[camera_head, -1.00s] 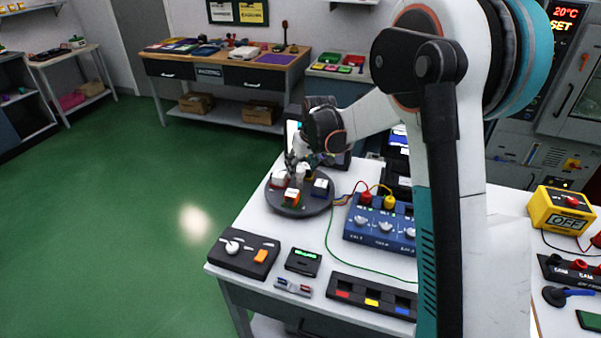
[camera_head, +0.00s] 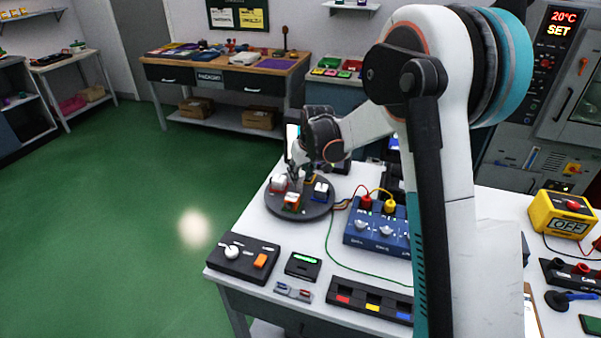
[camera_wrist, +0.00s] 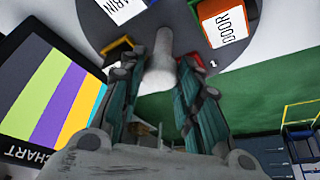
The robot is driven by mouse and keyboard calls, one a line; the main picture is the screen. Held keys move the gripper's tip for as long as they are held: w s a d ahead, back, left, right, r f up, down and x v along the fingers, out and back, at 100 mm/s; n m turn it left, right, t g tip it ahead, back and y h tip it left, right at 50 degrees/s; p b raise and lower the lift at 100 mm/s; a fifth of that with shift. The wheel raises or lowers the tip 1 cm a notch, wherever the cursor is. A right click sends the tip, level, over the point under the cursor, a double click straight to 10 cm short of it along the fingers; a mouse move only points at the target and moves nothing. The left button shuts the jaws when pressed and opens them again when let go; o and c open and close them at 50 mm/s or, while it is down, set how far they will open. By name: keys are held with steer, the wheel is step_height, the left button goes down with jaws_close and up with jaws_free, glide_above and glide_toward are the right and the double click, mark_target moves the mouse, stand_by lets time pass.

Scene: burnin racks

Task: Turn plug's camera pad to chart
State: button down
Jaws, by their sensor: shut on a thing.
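A round dark turntable (camera_head: 313,210) stands on the white bench with several coloured blocks on it. It also shows in the wrist view (camera_wrist: 165,18). A pale upright knob (camera_wrist: 161,74) rises from it. My gripper (camera_wrist: 161,60) is shut on this knob, with a finger on each side; it also shows in the head view (camera_head: 298,172). An orange block labelled DOOR (camera_wrist: 228,22) is at upper right in the wrist view. A white-topped block (camera_wrist: 120,8) has a partly cut label. A yellow block (camera_wrist: 115,48) is nearest the striped CHART screen (camera_wrist: 45,90). No plug label is readable.
A blue box with knobs and red and yellow plugs (camera_head: 378,232) stands right of the turntable, with wires between. A black control box (camera_head: 242,258), small display (camera_head: 303,266) and slotted tray (camera_head: 370,298) lie in front. Green floor is open at left.

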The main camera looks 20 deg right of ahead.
steer(key=shift+n, duration=0.6)
steer(key=shift+d+n+g+y+p, duration=0.15)
steer(key=shift+n+g+y+p, duration=0.5)
steer(key=shift+n, duration=1.05)
steer(key=shift+w+n+g+y+p, duration=0.15)
steer(key=shift+n+y, duration=0.25)
steer(key=shift+n, duration=0.65)
steer(key=shift+s+n+g+y+p, duration=0.15)
steer(key=shift+n+y, duration=0.2)
steer(key=shift+n, duration=0.7)
steer(key=shift+w+d+n+g+y+p, duration=0.15)
steer(key=shift+n+g, duration=0.1)
steer(key=shift+n, duration=0.5)
steer(key=shift+a+n+g+y+p, duration=0.1)
steer(key=shift+n+g, duration=0.15)
steer(key=shift+n, duration=0.45)
steer(key=shift+w+d+n+g+y+p, duration=0.15)
steer(key=shift+n+g, duration=0.1)
steer(key=shift+n, duration=0.5)
steer(key=shift+a+n+g+p, duration=0.1)
steer(key=shift+n+g+p, duration=0.45)
steer(key=shift+n, duration=1.15)
steer(key=shift+n+g, duration=0.35)
steer(key=shift+n, duration=0.25)
steer(key=c, duration=1.2)
jaws_free()
